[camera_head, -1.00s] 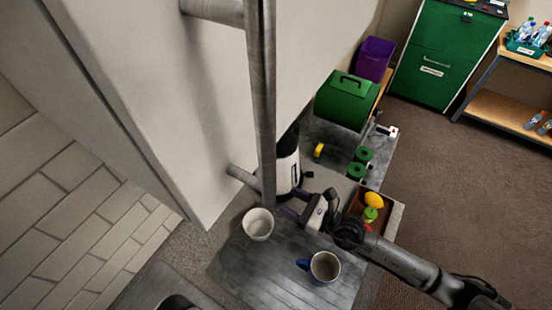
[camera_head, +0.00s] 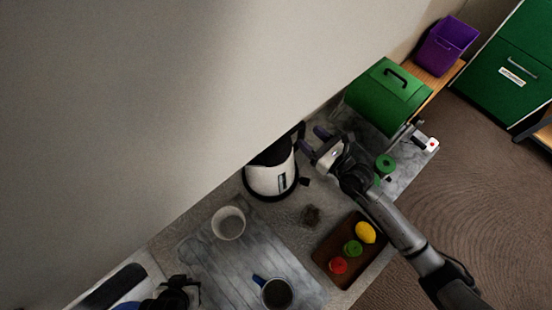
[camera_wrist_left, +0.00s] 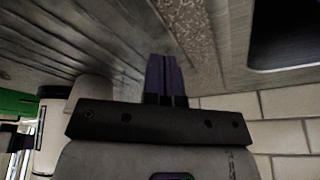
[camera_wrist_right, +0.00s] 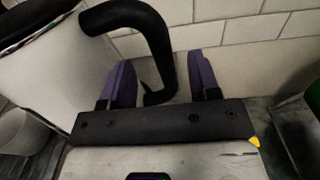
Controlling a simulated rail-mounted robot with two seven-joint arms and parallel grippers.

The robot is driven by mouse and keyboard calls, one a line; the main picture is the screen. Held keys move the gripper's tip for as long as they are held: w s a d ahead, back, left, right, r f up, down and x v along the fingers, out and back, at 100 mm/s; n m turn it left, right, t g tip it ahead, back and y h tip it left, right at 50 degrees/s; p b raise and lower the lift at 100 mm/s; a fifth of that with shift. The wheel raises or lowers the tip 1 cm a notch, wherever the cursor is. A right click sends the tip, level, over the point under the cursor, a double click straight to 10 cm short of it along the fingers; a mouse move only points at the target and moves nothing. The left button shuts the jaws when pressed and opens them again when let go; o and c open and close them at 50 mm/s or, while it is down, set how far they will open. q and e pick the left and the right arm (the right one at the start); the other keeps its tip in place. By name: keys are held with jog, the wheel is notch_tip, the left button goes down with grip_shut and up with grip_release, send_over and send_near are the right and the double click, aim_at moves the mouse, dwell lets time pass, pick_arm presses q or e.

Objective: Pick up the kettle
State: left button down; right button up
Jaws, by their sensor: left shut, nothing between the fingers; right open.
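The white and black kettle (camera_head: 268,178) stands upright on the counter by the wall in the head view. Its black handle (camera_wrist_right: 150,30) arches through the right wrist view, with the white body (camera_wrist_right: 55,75) at left. My right gripper (camera_head: 312,140) is open at the kettle's upper right side. In the right wrist view its purple fingers (camera_wrist_right: 160,82) are apart, with the lower end of the handle showing between them; I cannot tell whether they touch it. My left gripper (camera_wrist_left: 166,78) is shut and empty; its arm shows at the lower left of the head view.
A white cup (camera_head: 228,223) and a blue-handled mug (camera_head: 277,293) stand on a grey board (camera_head: 203,262). A brown tray (camera_head: 326,262) holds a lemon, a green fruit and a red one. A green bin (camera_head: 380,95) and green rolls (camera_head: 385,163) lie beyond my right gripper.

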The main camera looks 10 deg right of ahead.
aim_at(304, 132)
jog(key=shift+b+x, duration=0.7)
jog(key=shift+x, duration=2.4)
jog(key=shift+r, duration=0.1)
jog(key=shift+c, duration=0.3)
grip_shut()
jog(key=shift+r, duration=0.15)
